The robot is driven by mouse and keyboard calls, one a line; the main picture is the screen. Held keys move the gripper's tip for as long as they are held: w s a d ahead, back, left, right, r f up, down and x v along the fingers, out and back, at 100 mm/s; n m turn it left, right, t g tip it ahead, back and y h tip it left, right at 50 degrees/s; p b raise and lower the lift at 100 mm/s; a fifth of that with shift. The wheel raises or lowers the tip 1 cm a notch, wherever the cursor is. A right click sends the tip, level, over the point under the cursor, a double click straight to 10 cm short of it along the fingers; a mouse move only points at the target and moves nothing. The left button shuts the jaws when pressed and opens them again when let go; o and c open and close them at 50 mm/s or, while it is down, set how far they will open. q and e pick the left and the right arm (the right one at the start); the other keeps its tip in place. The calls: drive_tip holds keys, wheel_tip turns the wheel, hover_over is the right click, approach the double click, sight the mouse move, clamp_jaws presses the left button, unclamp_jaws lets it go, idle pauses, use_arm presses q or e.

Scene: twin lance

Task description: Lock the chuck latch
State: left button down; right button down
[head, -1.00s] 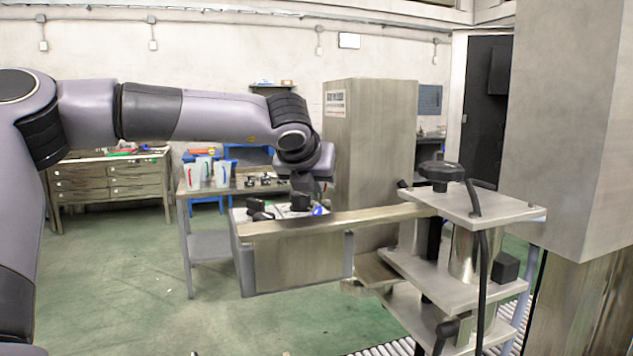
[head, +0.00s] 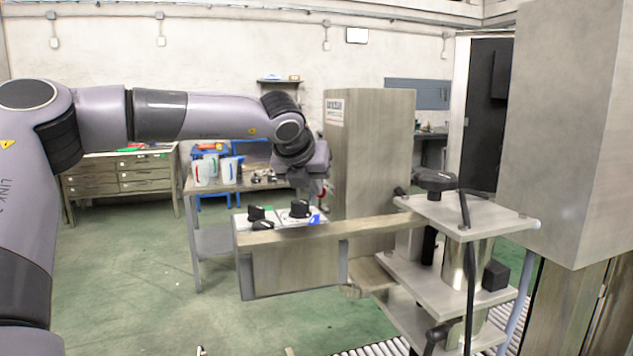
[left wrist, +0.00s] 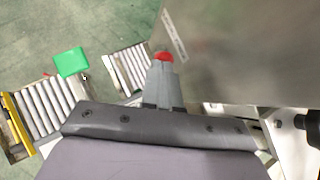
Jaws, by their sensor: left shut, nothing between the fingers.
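My left gripper (head: 321,190) is beside the grey metal cabinet, above and behind the control box. In the left wrist view its fingers (left wrist: 162,62) are shut and empty, with a red tip, close to a broad metal panel. The steel fixture (head: 480,217) has stacked plates, a black knob (head: 435,181) on top and a black lever handle (head: 437,338) low at the front. I cannot tell which of these parts is the chuck latch. My left gripper is left of the fixture, apart from it. My right gripper is not in view.
A control box (head: 295,262) with black knobs (head: 299,209) and a blue switch stands before the metal cabinet (head: 372,130). A large column (head: 570,130) blocks the right. Rollers (head: 385,348) run below. The green floor at left is clear. A green block (left wrist: 71,62) sits by rollers.

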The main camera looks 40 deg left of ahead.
use_arm(q)
drive_tip(key=w+a+r+p, duration=0.1)
drive_tip(key=w+a+p, duration=0.1)
drive_tip(key=a, duration=0.3)
drive_tip(key=shift+w+a+g+h+p, duration=0.3)
drive_tip(key=shift+w+a+h+p, duration=0.1)
drive_tip(key=shift+w, duration=0.1)
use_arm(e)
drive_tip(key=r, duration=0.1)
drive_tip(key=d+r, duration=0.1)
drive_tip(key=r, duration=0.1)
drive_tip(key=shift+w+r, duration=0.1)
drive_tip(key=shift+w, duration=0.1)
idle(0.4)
use_arm(q)
drive_tip(key=shift+r, duration=0.1)
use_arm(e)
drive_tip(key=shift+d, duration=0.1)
use_arm(q)
drive_tip(key=shift+r+p, duration=0.5)
drive_tip(key=shift+r, duration=0.25)
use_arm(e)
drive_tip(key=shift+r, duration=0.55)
